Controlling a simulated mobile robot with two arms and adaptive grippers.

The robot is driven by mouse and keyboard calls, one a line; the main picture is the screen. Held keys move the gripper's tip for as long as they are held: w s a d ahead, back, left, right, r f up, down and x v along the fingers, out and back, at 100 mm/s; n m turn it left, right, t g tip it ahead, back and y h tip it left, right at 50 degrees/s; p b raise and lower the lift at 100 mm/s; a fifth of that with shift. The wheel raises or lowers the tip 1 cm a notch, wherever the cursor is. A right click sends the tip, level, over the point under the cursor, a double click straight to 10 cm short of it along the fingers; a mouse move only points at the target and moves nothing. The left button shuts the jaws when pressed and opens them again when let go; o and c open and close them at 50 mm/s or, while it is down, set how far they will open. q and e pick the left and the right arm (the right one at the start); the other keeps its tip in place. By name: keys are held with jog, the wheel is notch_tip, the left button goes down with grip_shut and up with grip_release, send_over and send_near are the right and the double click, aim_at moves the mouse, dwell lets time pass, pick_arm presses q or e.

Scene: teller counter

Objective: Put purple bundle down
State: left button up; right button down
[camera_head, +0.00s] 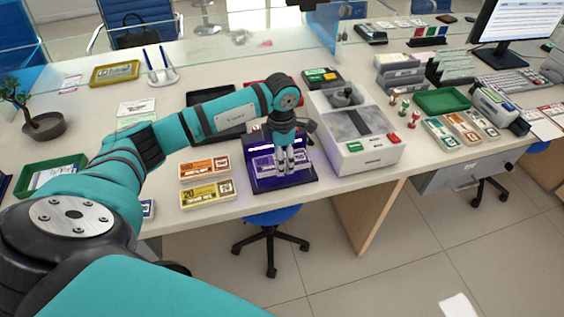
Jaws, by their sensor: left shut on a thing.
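The purple bundle (263,166) is in the head view, at the front middle of the counter. It is at the lit purple surface of a dark detector-like device (257,185); I cannot tell whether it rests on it or is held just above. My left gripper (285,168) points down from above and is shut on the bundle. Its fingers hide part of the bundle's right side. My right gripper is not in view.
An orange bundle (204,167) and a yellow bundle (207,194) lie left of the device. A white machine (370,155) stands close on its right. A green tray (442,101) is farther right. The counter's front edge is near the device.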

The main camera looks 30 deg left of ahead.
pick_arm(q)
jog(key=shift+w+a, duration=0.1)
jog(key=shift+w, duration=0.15)
jog(key=shift+f, duration=0.2)
notch_tip(320, 180, down, 3)
jog(key=shift+p, duration=0.55)
jog(key=shift+f, duration=0.1)
jog(key=shift+f, duration=0.15)
jog(key=o, duration=1.2)
